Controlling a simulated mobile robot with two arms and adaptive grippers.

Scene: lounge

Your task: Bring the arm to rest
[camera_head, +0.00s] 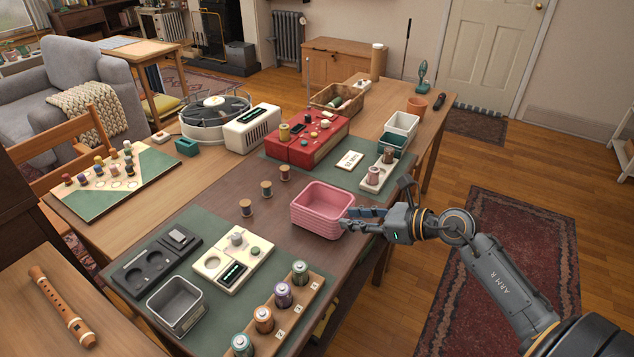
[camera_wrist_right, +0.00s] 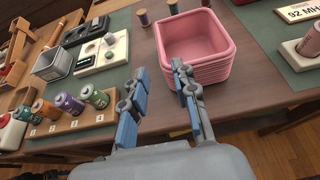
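My right arm (camera_head: 505,282) comes in from the right in the head view. Its gripper (camera_head: 352,219) is at the table's near right edge, beside the pink stacked bins (camera_head: 322,208). In the right wrist view the two fingers of this gripper (camera_wrist_right: 160,85) are spread apart with nothing between them. The pink bins (camera_wrist_right: 193,46) lie just beyond the fingertips, and the top bin looks empty. I cannot tell whether a finger touches them. My left gripper is not in view.
The long table holds numbered batteries (camera_head: 282,295), a grey bin (camera_head: 176,304), several spools (camera_head: 266,188), a red case (camera_head: 306,138) and a white tray (camera_head: 376,178). A wooden recorder (camera_head: 60,305) lies at lower left. Open floor with a rug (camera_head: 515,240) is on the right.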

